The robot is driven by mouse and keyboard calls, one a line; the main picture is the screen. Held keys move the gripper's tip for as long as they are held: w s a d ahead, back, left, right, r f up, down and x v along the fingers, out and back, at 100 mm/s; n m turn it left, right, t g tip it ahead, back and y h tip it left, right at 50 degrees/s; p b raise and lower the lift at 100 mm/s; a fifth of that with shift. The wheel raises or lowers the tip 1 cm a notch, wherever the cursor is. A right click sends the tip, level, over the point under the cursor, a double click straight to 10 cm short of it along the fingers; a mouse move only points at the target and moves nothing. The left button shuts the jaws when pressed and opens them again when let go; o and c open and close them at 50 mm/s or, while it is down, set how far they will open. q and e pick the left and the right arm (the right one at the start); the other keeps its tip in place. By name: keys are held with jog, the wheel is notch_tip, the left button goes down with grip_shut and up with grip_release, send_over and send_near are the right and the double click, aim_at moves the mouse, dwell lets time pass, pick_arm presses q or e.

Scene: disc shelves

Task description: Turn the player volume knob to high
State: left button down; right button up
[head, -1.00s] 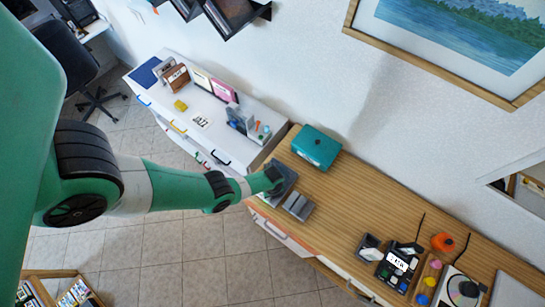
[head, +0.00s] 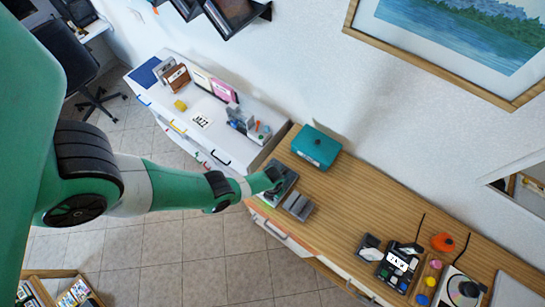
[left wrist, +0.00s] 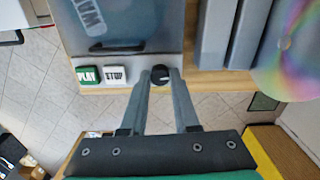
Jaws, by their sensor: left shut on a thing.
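The player (head: 287,181) is a dark grey box on the wooden cabinet top. It also fills the upper left of the left wrist view (left wrist: 130,25), with a green PLAY button (left wrist: 88,75) and a white STOP button (left wrist: 115,75) on its front edge. The black round volume knob (left wrist: 160,73) is right of STOP. My left gripper (left wrist: 160,78) is shut on the knob, one finger on each side; in the head view the gripper (head: 273,182) is at the player. The knob's setting is too small to read. My right gripper is not in view.
Grey upright pieces (left wrist: 230,35) and a shiny disc (left wrist: 288,45) are right of the player. A teal box (head: 316,147) stands behind it. The cabinet top (head: 335,215) is clear toward the right, before several small items.

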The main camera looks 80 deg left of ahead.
pick_arm(q)
jog(key=shift+m, duration=1.3)
jog(key=c, duration=0.7)
grip_release()
jog(key=shift+o, duration=0.2)
